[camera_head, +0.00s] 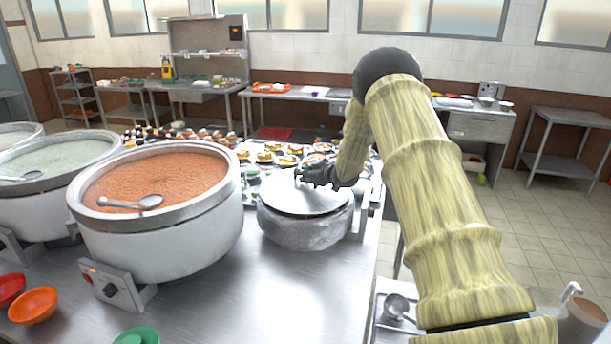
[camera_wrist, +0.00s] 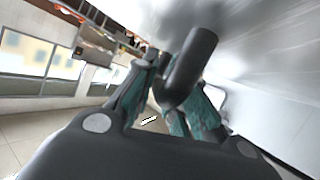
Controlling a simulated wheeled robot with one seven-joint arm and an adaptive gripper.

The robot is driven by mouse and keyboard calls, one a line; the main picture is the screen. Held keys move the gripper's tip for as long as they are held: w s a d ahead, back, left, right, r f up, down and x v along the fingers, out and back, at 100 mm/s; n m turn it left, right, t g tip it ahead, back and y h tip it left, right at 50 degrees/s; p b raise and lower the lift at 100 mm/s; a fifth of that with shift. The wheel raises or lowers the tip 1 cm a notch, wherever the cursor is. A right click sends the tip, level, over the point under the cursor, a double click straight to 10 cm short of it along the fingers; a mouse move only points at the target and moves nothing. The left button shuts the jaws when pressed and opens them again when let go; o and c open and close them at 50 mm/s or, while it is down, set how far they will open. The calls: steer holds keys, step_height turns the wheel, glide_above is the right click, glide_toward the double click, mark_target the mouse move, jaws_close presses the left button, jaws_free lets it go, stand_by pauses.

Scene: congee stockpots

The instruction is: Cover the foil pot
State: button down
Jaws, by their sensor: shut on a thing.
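The foil pot (camera_head: 303,233), a squat crinkled silver pot, stands on the steel counter right of the large orange congee pot. A shiny metal lid (camera_head: 300,199) lies across its mouth. I cannot tell whether it is fully seated or slightly above the rim. My gripper (camera_head: 318,177) is at the top of the lid, shut on its handle. In the wrist view, the teal fingers of my gripper (camera_wrist: 165,98) close around the dark handle (camera_wrist: 190,68), and the blurred metal lid (camera_wrist: 255,45) fills the upper right.
The large orange congee pot (camera_head: 155,225) with a ladle stands close on the left. Trays of food (camera_head: 282,156) lie behind the foil pot. Orange (camera_head: 33,305) and green bowls (camera_head: 136,336) are at the front left. The counter front (camera_head: 270,300) is clear.

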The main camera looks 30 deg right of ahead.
steer(key=shift+f, duration=0.8)
stand_by(1.0)
steer(key=c, duration=1.4)
jaws_free()
steer(key=shift+o, duration=0.2)
steer(key=shift+s, duration=0.1)
steer(key=shift+s, duration=0.1)
steer(key=v, duration=1.1)
steer(key=shift+s+d+r, duration=0.1)
steer(key=shift+s+r, duration=0.1)
steer(key=shift+s, duration=0.1)
